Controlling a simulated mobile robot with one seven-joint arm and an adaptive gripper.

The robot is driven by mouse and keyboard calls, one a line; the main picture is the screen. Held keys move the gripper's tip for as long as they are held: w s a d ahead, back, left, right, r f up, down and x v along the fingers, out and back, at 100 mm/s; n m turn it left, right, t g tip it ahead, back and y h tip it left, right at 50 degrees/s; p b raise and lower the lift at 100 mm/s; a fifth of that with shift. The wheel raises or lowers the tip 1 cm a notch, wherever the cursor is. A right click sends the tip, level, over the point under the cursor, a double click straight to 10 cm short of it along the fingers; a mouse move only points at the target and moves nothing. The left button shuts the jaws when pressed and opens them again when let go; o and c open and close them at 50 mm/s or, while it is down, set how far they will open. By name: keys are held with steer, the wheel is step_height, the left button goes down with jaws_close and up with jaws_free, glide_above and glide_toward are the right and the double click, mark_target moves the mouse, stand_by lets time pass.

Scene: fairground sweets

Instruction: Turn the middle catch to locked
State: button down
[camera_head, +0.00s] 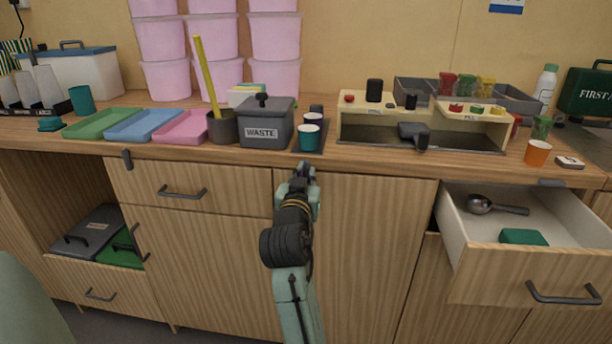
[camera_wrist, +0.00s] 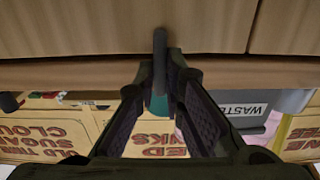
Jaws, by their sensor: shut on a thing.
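The middle catch (camera_wrist: 160,48) is a narrow grey bar at the counter's front edge. In the wrist view it lies along the picture's vertical, reaching over the wooden front panel. My gripper (camera_head: 305,169) is at the counter edge below the teal cup, and its fingers hide the catch in the head view. In the wrist view my gripper (camera_wrist: 167,75) has its two dark fingers closed on the catch, one on each side. The left catch (camera_head: 127,160) hangs downright over a closed drawer. The right catch (camera_head: 551,183) lies level above the open drawer.
The open drawer (camera_head: 505,291) at the right juts out, holding a scoop (camera_head: 495,205) and a green box (camera_head: 523,237). The waste bin (camera_head: 266,128) and teal cup (camera_head: 308,138) stand close above my gripper. An orange cup (camera_head: 537,152) stands near the counter edge.

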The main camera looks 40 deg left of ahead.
steer(key=c, duration=1.7)
jaws_free()
steer(key=v, duration=1.2)
